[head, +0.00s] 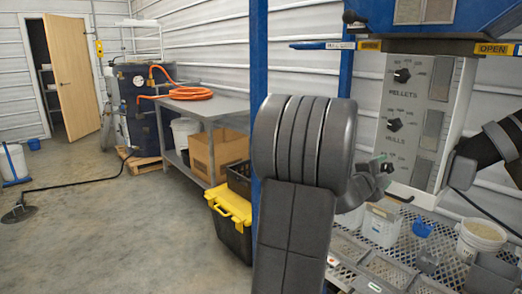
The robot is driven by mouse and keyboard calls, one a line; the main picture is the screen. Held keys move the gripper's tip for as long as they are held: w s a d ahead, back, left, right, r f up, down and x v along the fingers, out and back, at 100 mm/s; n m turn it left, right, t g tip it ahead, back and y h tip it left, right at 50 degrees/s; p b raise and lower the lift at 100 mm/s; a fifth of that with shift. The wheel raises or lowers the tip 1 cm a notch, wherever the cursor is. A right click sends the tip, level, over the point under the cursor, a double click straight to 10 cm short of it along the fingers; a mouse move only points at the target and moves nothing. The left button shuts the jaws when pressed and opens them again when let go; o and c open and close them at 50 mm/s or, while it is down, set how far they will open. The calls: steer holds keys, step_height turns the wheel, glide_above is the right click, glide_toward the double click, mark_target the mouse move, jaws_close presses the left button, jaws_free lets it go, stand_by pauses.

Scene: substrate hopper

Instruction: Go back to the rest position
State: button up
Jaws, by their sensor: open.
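The substrate hopper's pale control panel (412,120) stands at the right, with a PELLETS dial (402,75) above a HULLS dial (394,125). My gripper (380,172) is open in front of the panel's lower left edge, below the HULLS dial. It is small and partly hidden behind my dark arm link. A dark knob shows right at its fingertips; I cannot tell whether they touch it. I see nothing held in the jaws.
A mesh shelf (385,270) below the panel holds a white tub (482,238), a clear container (381,224) and a blue scoop (421,229). A blue post (259,50) and a black-and-yellow tote (230,215) stand to the left. Open concrete floor (120,235) lies further left.

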steer(key=v, duration=1.2)
steer(key=x, duration=1.3)
steer(key=shift+w+d, duration=0.2)
steer(key=shift+d, duration=0.1)
steer(key=n+p, duration=0.2)
steer(key=shift+a+r+p, duration=0.2)
steer(key=shift+r+p, duration=0.1)
steer(key=n+p, duration=1)
steer(key=p, duration=0.2)
steer(key=n+p, duration=0.3)
steer(key=p, duration=0.2)
steer(key=shift+n, duration=0.4)
steer(key=shift+s+a+f, duration=0.1)
steer(key=shift+a+f, duration=0.05)
steer(key=shift+f, duration=0.1)
steer(key=shift+s+a, duration=0.45)
steer(key=shift+a, duration=0.05)
